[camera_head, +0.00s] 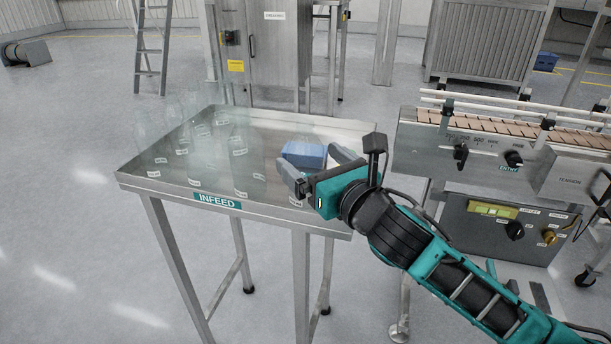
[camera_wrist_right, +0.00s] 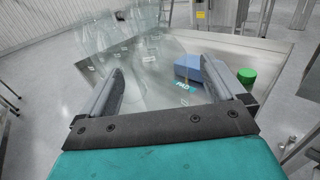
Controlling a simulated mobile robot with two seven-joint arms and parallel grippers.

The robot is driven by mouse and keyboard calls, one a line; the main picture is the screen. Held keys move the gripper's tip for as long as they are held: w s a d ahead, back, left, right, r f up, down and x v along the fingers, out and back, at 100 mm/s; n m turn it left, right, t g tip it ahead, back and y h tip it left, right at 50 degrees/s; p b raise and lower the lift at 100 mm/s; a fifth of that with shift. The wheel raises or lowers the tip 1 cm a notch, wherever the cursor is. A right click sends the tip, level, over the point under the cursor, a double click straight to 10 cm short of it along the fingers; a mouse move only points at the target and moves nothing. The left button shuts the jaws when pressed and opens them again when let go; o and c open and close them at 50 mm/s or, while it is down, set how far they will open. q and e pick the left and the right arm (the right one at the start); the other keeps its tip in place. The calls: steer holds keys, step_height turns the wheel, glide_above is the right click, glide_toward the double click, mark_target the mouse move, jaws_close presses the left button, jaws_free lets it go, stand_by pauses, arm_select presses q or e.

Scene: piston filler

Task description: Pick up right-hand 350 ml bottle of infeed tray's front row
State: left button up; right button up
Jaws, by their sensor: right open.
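The infeed tray (camera_head: 270,212) is a steel table with several clear, faint bottles standing on it, mostly at its left and middle. A small white label (camera_head: 295,202) at the front edge, just below my right gripper, seems to belong to the right-hand front-row bottle; its clear body is hardly visible. My right gripper (camera_head: 309,162) is open at the tray's right front part. In the right wrist view its two fingers (camera_wrist_right: 161,72) stand apart, with a faint clear shape between them; I cannot tell whether it touches them. My left gripper is in neither view.
A blue box labelled PAD (camera_wrist_right: 187,68) lies on the tray beside the right finger, with a green round thing (camera_wrist_right: 246,75) to its right. The blue box also shows in the head view (camera_head: 303,154). A conveyor (camera_head: 500,140) stands to the right.

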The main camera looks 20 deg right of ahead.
steer(key=shift+x, duration=1.55)
steer(key=shift+c, duration=0.2)
steer(key=c, duration=1)
steer(key=shift+r, duration=0.15)
